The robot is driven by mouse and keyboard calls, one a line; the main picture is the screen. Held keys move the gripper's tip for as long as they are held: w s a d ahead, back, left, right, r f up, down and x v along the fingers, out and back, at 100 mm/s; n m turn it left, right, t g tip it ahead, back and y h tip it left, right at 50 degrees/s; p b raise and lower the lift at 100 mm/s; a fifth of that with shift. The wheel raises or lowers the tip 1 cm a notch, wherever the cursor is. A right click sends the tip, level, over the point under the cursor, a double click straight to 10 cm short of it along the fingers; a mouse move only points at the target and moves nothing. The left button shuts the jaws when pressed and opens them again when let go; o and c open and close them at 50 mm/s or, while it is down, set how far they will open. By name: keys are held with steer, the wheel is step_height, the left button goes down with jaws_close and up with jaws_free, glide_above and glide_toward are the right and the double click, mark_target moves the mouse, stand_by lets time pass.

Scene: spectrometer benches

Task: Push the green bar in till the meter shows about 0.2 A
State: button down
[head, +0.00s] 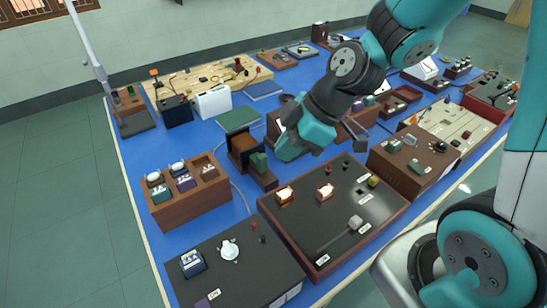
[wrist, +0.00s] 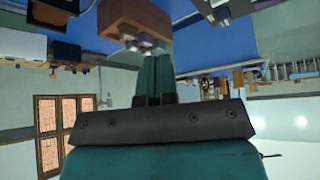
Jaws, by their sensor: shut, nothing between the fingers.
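My gripper (head: 284,156) is shut and empty. It is just right of the green block in the head view; I cannot tell whether they touch. In the wrist view my shut teal fingers (wrist: 152,62) point at a brown box (wrist: 137,18), with small pale parts by the tips. I cannot pick out the meter or a reading.
A black-topped panel (head: 335,205) with two lit lamps lies in front of the gripper. A wooden rack (head: 190,197) stands left, and a brown box with knobs (head: 413,153) right. A green flat book (head: 238,118) lies behind. Blue table shows between the rack and the unit.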

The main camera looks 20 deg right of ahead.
steer(key=w+d+f+n+t, duration=0.2)
steer(key=w+d+f+n, duration=0.25)
steer(key=d+f, duration=0.3)
steer(key=p, duration=0.3)
glide_toward(261, 169)
step_height(261, 169, down, 4)
steer(key=s+a, duration=0.2)
steer(key=s, duration=0.1)
steer(key=w, duration=0.1)
steer(key=w+p, duration=0.2)
steer(key=shift+w+a+t, duration=0.3)
steer(key=shift+w+a, duration=0.05)
steer(key=shift+w+f, duration=0.15)
steer(key=shift+w, duration=0.25)
